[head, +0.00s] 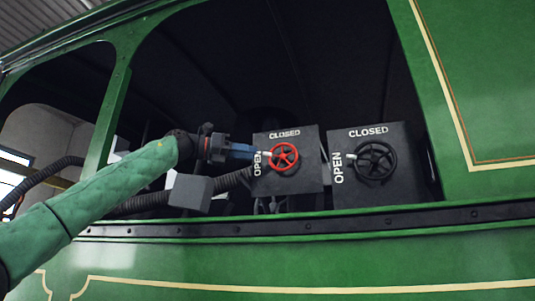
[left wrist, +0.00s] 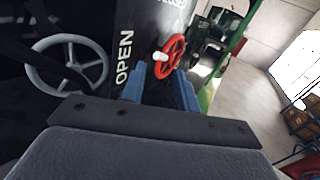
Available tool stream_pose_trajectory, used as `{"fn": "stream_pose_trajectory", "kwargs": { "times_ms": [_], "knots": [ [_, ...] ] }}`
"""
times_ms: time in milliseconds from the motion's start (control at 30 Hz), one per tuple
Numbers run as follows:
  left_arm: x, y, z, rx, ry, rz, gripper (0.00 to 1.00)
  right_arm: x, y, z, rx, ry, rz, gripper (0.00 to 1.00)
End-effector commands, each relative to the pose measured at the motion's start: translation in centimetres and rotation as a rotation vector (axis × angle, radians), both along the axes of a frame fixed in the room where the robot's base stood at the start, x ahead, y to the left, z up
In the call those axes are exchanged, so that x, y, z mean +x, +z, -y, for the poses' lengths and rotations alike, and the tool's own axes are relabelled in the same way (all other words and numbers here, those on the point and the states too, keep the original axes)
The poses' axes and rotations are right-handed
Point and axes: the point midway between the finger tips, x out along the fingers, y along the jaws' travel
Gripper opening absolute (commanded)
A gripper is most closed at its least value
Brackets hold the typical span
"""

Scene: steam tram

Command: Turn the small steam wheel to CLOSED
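The small red steam wheel (head: 284,157) is on the front of a dark box (head: 310,178) marked OPEN at the left and CLOSED at the top. Its white handle points left, at OPEN. My left gripper (head: 255,153) has come in from the left, with its blue fingers close to the handle. In the left wrist view the two fingers (left wrist: 160,82) stand apart, and the red wheel (left wrist: 174,50) and white handle (left wrist: 160,56) show just beyond the tips, between them. I cannot tell whether a finger touches the handle. My right gripper is not in view.
A larger black wheel (head: 376,161) is on a second box (head: 405,187) to the right, also with its pale handle at OPEN. The green sill (head: 330,224) runs below the boxes. A grey wheel (left wrist: 70,64) is at the left in the left wrist view.

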Motion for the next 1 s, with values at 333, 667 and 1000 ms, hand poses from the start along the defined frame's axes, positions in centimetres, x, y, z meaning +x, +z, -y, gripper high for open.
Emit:
{"fn": "stream_pose_trajectory", "kwargs": {
  "times_ms": [333,667,1000],
  "knots": [
    [1.1,0.2,4.0,0.001,-0.001,0.001,0.31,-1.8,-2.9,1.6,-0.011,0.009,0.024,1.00],
    [1.4,0.0,5.2,0.001,-0.001,0.001,0.31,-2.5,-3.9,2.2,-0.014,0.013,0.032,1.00],
    [1.4,0.0,5.2,0.001,-0.001,0.001,0.07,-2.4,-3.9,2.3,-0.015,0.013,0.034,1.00]
  ]
}}
